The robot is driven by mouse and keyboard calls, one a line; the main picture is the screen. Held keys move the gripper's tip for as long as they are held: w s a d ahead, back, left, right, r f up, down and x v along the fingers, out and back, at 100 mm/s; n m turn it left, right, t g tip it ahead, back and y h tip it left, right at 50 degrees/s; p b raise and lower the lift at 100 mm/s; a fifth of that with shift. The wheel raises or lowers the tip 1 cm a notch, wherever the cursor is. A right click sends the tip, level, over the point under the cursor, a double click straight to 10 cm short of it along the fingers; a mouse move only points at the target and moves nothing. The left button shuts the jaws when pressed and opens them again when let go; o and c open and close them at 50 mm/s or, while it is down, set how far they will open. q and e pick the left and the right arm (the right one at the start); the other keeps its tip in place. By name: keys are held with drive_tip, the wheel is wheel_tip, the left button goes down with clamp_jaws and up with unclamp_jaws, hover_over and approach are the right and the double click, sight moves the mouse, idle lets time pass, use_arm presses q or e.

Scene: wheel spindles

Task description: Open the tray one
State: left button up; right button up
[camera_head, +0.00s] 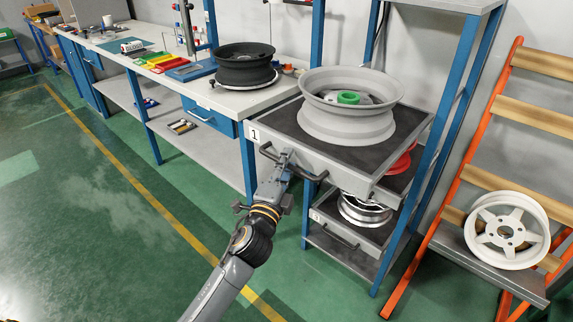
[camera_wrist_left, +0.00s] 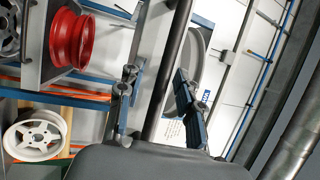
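Tray one (camera_head: 322,163), a grey drawer with a dark top and a "1" label, stands out from the blue rack, further than the trays below. A large grey wheel rim (camera_head: 350,122) with a green ring inside rests on it. Its dark bar handle (camera_head: 310,176) runs along the front. My left gripper (camera_head: 286,160) is at this handle. In the left wrist view, a dark bar (camera_wrist_left: 168,75), apparently the handle, passes between my left gripper's fingers (camera_wrist_left: 156,85). The fingers are apart, with visible gaps beside the bar. My right gripper is not in view.
Lower trays hold a red rim (camera_head: 403,160) and a silver rim (camera_head: 363,209). A workbench (camera_head: 240,99) with a black rim (camera_head: 244,62) stands left of the rack. An orange stand (camera_head: 455,245) with a white rim (camera_head: 507,230) is at right. Green floor in front is clear.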

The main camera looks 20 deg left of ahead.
use_arm(q)
drive_tip(key=s+f, duration=0.2)
drive_tip(key=s, duration=1)
drive_tip(key=shift+d, duration=0.3)
drive_tip(key=shift+w, duration=0.1)
drive_tip(key=s+d+f+n+g, duration=0.1)
drive_tip(key=s+f+n+g, duration=0.15)
drive_tip(key=f, duration=1.05)
drive_tip(key=s+f+n+g+h, duration=0.15)
drive_tip(key=f+g, duration=0.25)
drive_tip(key=f, duration=0.8)
drive_tip(key=s+d+f+n+g, duration=0.1)
drive_tip(key=s+f+n+g, duration=0.15)
drive_tip(key=f, duration=1.05)
drive_tip(key=s+a+f+n+g, duration=0.1)
drive_tip(key=s+f+n+g, duration=0.25)
drive_tip(key=s+f, duration=1)
drive_tip(key=s+a+f+n+g, duration=0.1)
drive_tip(key=s+f, duration=0.4)
drive_tip(key=s, duration=0.6)
drive_tip(key=s+a+f+n+g, duration=0.1)
drive_tip(key=s+f+n+g, duration=0.2)
drive_tip(key=s, duration=0.7)
wheel_tip(320, 180, down, 2)
drive_tip(key=shift+s+a+f+g+p, duration=0.2)
drive_tip(key=shift+s+a+g+p, duration=0.2)
drive_tip(key=shift+g, duration=0.85)
